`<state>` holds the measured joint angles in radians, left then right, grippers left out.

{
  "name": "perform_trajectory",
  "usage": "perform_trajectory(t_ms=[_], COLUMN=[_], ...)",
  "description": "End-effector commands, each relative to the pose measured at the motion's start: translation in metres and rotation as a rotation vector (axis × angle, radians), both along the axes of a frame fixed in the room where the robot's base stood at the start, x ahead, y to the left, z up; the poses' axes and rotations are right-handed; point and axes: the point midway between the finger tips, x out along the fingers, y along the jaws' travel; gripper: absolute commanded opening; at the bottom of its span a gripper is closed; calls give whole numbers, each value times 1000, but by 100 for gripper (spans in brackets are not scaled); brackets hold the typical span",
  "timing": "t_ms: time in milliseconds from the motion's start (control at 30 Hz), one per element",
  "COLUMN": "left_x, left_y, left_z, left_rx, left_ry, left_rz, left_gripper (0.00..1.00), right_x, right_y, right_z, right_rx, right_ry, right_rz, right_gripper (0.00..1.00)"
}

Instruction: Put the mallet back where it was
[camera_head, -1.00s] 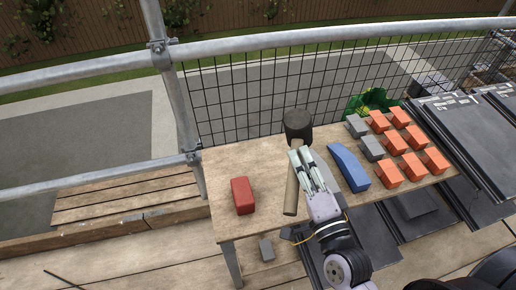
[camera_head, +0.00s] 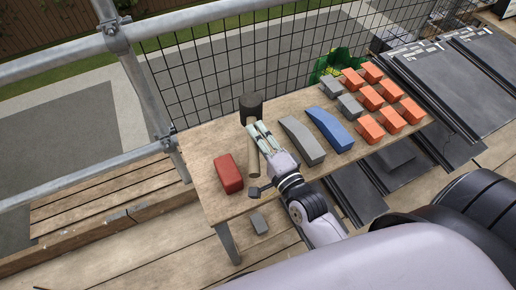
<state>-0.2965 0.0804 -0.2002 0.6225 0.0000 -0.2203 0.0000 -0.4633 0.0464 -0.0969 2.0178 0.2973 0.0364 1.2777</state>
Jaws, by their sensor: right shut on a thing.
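The mallet has a black head (camera_head: 251,105) and a pale wooden handle (camera_head: 253,162). It is over the left half of the wooden table (camera_head: 205,142), between a red block (camera_head: 229,174) and a long grey block (camera_head: 301,141). My right gripper (camera_head: 260,137) is shut on the mallet's handle, just below the head. I cannot tell whether the mallet touches the tabletop. The gripper hides part of the handle. My left gripper is not in view.
A blue block (camera_head: 329,129) lies right of the long grey one. Several orange blocks (camera_head: 370,97) and small grey blocks (camera_head: 350,106) fill the table's right end. Mesh and metal rails (camera_head: 190,17) border the back. Dark tiles (camera_head: 432,95) lie right.

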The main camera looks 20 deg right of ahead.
Motion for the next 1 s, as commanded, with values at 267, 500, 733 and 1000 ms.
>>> perform_trajectory(t_ms=[267, 500, 733, 1000], left_x=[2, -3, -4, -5], left_y=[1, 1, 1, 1], left_z=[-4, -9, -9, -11], left_rx=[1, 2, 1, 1], left_ry=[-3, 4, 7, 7], left_rz=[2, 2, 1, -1], left_gripper=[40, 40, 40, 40], right_x=[1, 1, 1, 0], right_y=[0, 0, 0, 0], right_z=[-23, -52, -52, -59], right_rx=[-1, 0, -1, 0], right_ry=[-8, -9, -10, -2], right_rz=[0, -1, -1, 0], right_gripper=[0, 0, 0, 28])
